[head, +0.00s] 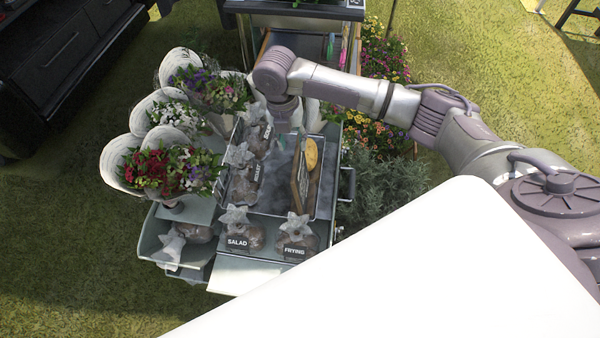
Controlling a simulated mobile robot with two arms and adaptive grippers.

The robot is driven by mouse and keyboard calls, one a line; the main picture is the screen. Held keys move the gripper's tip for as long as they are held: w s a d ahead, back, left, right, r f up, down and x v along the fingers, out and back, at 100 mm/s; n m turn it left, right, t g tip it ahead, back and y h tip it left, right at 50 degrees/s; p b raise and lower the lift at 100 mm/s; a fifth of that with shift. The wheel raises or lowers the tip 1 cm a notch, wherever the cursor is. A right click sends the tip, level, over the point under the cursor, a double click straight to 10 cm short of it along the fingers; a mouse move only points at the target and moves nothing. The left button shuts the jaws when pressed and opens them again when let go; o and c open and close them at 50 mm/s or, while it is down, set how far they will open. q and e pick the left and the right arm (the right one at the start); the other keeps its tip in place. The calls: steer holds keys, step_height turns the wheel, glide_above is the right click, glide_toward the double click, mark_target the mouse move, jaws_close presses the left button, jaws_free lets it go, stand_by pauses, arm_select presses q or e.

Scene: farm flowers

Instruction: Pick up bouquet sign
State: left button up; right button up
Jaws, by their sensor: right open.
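A small wooden-edged board (301,182), which looks like the bouquet sign, stands in the grey metal tray on the cart. It is seen nearly edge-on, so its face cannot be read. My right arm reaches in from the right across the far end of the tray. Its wrist points down, and my right gripper (288,117) is open above the tray's far end, apart from the board. The fingertips are small and partly hidden. My left gripper is not in view.
Several wrapped bouquets (165,170) stand at the cart's left. Bagged potatoes labelled SALAD (240,238) and FRYING (297,246) sit at the front, with more bags along the tray's left. A yellow oval thing (311,153) is beside the board. Plants (385,185) grow at right.

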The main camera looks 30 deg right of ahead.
mark_target(296, 156)
step_height(296, 156, down, 4)
steer(key=shift+s+d+r, duration=0.1)
steer(key=shift+d+r, duration=0.05)
steer(key=shift+r, duration=0.1)
steer(key=f, duration=0.3)
steer(key=shift+d, duration=0.25)
steer(key=f, duration=0.3)
steer(key=shift+d+f, duration=0.25)
steer(key=shift+d, duration=0.05)
steer(key=shift+f, duration=0.15)
steer(key=c, duration=0.7)
jaws_close()
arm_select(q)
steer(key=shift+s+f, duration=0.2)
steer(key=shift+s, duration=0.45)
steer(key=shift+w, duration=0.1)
